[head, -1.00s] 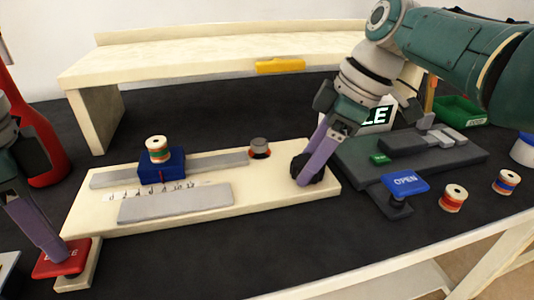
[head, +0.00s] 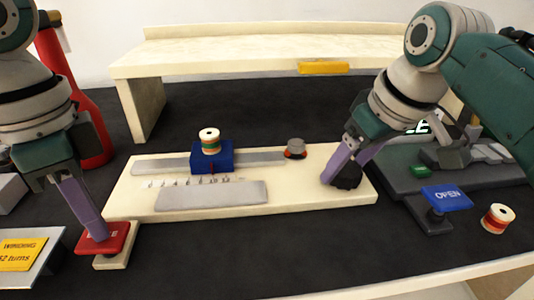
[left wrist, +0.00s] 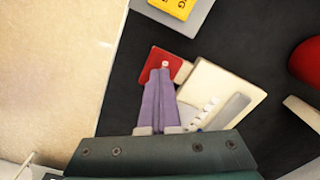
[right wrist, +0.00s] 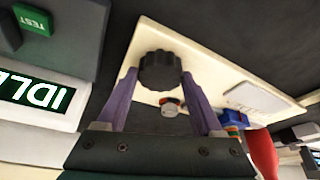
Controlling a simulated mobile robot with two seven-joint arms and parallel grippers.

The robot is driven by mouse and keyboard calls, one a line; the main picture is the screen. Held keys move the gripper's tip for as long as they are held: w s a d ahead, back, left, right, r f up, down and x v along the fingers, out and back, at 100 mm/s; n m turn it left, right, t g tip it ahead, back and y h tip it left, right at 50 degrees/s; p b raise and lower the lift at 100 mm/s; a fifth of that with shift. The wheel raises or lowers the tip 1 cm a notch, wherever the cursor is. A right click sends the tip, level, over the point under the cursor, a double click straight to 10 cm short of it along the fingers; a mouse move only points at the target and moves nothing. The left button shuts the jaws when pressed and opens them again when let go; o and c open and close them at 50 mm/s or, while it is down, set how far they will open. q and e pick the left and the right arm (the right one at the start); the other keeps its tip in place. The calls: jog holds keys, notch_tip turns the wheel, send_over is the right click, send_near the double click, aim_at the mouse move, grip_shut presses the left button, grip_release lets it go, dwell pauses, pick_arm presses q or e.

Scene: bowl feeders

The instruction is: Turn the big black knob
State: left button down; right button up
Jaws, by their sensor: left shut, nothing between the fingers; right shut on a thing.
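The big black knob (head: 348,183) is at the right end of the cream board (head: 300,200). My right gripper (head: 343,170) is shut on it from above; the right wrist view shows the knob (right wrist: 161,73) between the two purple fingers (right wrist: 158,80). A blue slider block (head: 226,155) carrying a spool (head: 209,141) stands on a grey rail, its red pointer near the right part of the printed scale (head: 190,183). My left gripper (head: 96,232) is shut and empty, fingertips at the red button (head: 118,240), whose label is partly covered; it also shows in the left wrist view (left wrist: 164,66).
A dark unit with a blue OPEN paddle (head: 446,197) and an IDLE display (right wrist: 38,95) is at right, beside a spool (head: 497,218). A yellow-labelled panel (head: 20,254) is at front left.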

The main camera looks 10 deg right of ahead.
jog(key=shift+m, duration=0.4)
jog(key=o, duration=1.4)
jog(key=shift+c, duration=0.2)
jog(key=v, duration=1.2)
jog(key=shift+s, duration=0.15)
pick_arm(q)
notch_tip(320, 180, up, 7)
jog(key=p, duration=0.9)
pick_arm(e)
notch_tip(320, 180, up, 9)
